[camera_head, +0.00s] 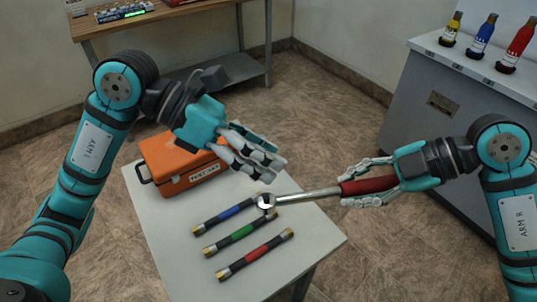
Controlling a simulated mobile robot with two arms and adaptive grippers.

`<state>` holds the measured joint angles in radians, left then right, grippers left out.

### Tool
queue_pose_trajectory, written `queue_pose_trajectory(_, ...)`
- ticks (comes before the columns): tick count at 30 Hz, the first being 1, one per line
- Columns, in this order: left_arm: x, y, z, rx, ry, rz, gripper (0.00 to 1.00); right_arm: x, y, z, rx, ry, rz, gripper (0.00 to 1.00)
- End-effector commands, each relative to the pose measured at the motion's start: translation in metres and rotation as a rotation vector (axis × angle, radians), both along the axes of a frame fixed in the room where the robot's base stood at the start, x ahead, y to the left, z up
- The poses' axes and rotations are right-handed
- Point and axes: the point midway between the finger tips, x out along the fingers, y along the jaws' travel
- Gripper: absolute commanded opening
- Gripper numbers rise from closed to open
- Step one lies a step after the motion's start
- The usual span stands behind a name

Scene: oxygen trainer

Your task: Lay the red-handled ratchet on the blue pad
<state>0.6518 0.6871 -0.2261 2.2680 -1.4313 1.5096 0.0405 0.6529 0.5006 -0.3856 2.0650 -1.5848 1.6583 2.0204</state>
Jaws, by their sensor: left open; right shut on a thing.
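The red-handled ratchet (308,195) is in my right gripper (352,186), which is shut on its red handle. Its silver shaft points left, and its round head (266,201) shows over the table near the blue-banded tube. Whether the head touches anything is unclear. My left gripper (268,157) is open and empty, to the right of the orange case and above the table's far part. I cannot make out a blue pad in this view.
The small grey table (180,240) bears an orange case (185,177) and blue (231,212), green (237,233) and red (258,252) banded tubes. A grey cabinet (430,75) with bottles stands right; a wooden bench (190,12) stands behind.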

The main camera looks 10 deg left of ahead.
Motion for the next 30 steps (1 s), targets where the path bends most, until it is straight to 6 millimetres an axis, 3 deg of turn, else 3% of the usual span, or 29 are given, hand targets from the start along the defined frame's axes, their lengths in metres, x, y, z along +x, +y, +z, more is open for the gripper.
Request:
queue_pose_trajectory(5,-0.002,-0.011,-0.009,0.032,-0.028,-0.011,0.46,0.000,0.000,0.001,0.002,-0.001,0.000,0.00)
queue_pose_trajectory(21,0.008,-0.086,-0.061,0.027,-0.023,-0.008,0.46,0.000,0.000,0.001,0.002,-0.001,0.000,0.00)
queue_pose_trajectory(30,0.009,-0.099,-0.070,0.027,-0.025,-0.007,0.46,0.000,0.000,0.001,0.002,-0.001,0.000,0.00)
